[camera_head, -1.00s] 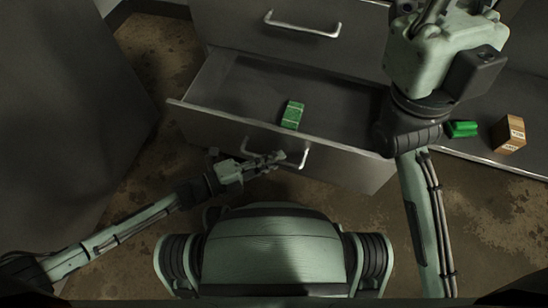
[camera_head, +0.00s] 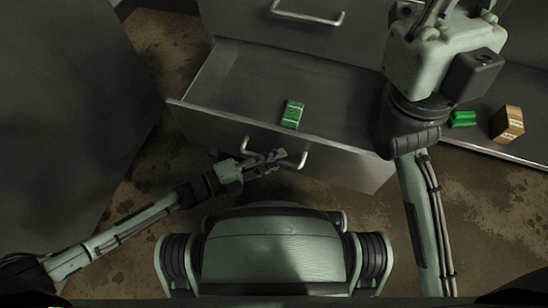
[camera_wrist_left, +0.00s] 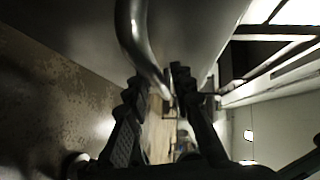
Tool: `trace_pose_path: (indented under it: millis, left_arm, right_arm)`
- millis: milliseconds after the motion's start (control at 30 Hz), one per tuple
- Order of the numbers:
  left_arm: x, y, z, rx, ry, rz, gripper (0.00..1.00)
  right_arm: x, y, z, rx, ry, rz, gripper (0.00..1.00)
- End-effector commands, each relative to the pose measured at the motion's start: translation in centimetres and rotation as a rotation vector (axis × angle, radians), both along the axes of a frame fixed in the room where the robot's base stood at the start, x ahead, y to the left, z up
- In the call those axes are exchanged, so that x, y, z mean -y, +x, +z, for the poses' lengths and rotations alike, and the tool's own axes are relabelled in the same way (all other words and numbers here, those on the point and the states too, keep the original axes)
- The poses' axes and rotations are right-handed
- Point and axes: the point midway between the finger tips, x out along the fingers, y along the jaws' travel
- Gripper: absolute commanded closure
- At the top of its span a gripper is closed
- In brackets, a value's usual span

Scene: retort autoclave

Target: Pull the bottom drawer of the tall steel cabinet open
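The bottom drawer (camera_head: 285,142) of the tall steel cabinet (camera_head: 350,42) stands well out, its grey interior showing from above. A small green box (camera_head: 292,114) lies in it. The drawer's bar handle (camera_head: 303,159) is on its front face. My left gripper (camera_head: 278,158) is at this handle. In the left wrist view the curved handle (camera_wrist_left: 138,35) runs down between the two fingers of the left gripper (camera_wrist_left: 158,85), which look closed around it. The exact contact is partly hidden. My right arm crosses the right side of the drawer; its gripper is out of the picture.
A closed drawer with its own handle (camera_head: 308,17) is above. To the right, a green item (camera_head: 463,119) and a brown carton (camera_head: 508,123) rest on a low grey surface. A large dark panel (camera_head: 65,110) stands at the left. Stained floor shows in front of the drawer.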

Motion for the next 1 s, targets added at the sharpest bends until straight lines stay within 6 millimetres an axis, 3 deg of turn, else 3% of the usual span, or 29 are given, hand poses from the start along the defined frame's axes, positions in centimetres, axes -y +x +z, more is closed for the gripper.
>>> trace_pose_path:
  millis: [367, 800, 1000]
  left_arm:
    - [-0.3, -0.1, 0.0, 0.000, 0.001, 0.001, 0.67]
    - [-5.9, -3.0, 0.9, -0.003, 0.001, 0.001, 0.67]
    - [-6.7, -3.3, 1.1, 0.000, 0.000, 0.001, 0.67]
  right_arm:
    - [0.0, -0.1, 0.2, 0.007, 0.006, 0.002, 1.00]
    - [0.0, -0.1, 0.1, 0.005, 0.002, 0.001, 1.00]
    - [0.0, -0.1, 0.1, 0.005, 0.001, 0.001, 1.00]
